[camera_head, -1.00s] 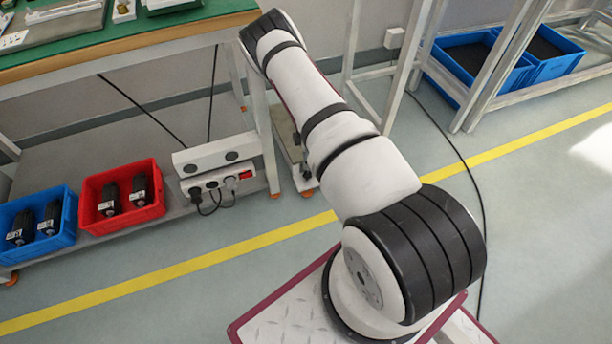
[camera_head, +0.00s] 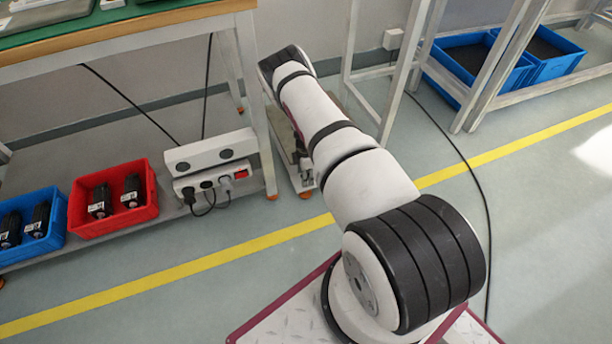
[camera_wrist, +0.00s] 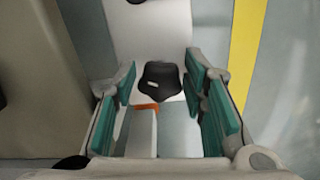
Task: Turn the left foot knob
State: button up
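A black lobed knob (camera_wrist: 161,80) shows in the wrist view against a pale strip. It lies between the far ends of my gripper's fingers. My gripper (camera_wrist: 160,92) is open, with teal pads on both sides of the knob and a visible gap to each side. Whether the knob is within fingertip depth I cannot tell. An orange piece (camera_wrist: 146,106) on a white post shows just below the knob.
The workbench (camera_head: 150,42) stands at left, with a red bin (camera_head: 76,216), a blue bin (camera_head: 62,238) and a socket strip (camera_head: 212,153) on its lower shelf. A rack with blue bins (camera_head: 515,80) stands at upper right.

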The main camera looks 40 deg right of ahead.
jog(key=c, duration=0.9)
jog(key=shift+n, duration=0.3)
